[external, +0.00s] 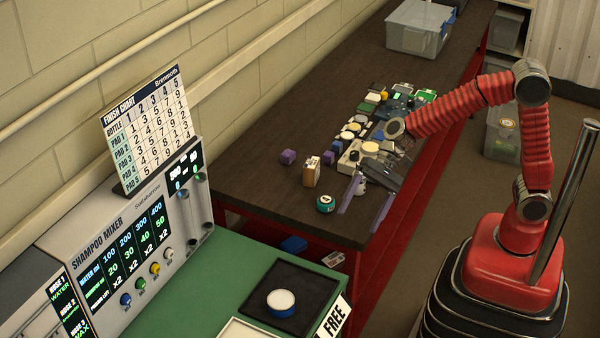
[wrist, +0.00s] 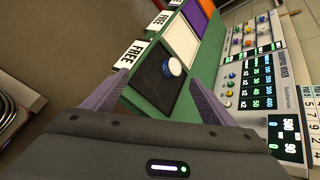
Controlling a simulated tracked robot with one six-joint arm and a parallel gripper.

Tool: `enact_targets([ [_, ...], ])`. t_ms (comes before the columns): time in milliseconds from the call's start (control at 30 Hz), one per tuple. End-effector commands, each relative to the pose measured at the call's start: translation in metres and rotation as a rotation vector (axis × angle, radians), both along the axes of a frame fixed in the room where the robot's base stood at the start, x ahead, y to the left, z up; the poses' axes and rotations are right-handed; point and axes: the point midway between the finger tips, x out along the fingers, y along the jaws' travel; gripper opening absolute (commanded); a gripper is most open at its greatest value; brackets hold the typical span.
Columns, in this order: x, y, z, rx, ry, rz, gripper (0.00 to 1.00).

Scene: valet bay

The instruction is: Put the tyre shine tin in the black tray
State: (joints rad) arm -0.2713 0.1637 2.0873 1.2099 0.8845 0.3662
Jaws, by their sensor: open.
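The black tray (external: 312,284) lies on the green bench top in front of the shampoo mixer, and also shows in the wrist view (wrist: 150,82). A round tin with a white top and blue side (external: 281,301) sits inside it, upright; the wrist view shows it too (wrist: 173,66). A green tin with a pale label (external: 325,203) stands near the brown bench's front edge. No label is readable, so I cannot tell which is the tyre shine tin. My gripper (external: 358,220) is open and empty, right of the green tin, its fingers pointing toward the tray.
A small tan box (external: 312,172) and a purple block (external: 288,157) stand behind the green tin. Several tins, sponges and blocks crowd the bench beyond my gripper. The shampoo mixer (external: 130,250) borders the green bench. A white tray (wrist: 180,40) adjoins the black one.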

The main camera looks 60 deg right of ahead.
Motion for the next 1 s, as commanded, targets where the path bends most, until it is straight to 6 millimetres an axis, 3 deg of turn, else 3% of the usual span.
enact_targets([
  [400, -0.060, -0.096, 0.033, -0.287, -0.308, 0.214, 0.79],
  [1000, -0.140, -0.244, 0.048, -0.810, -0.635, 0.491, 0.79],
])
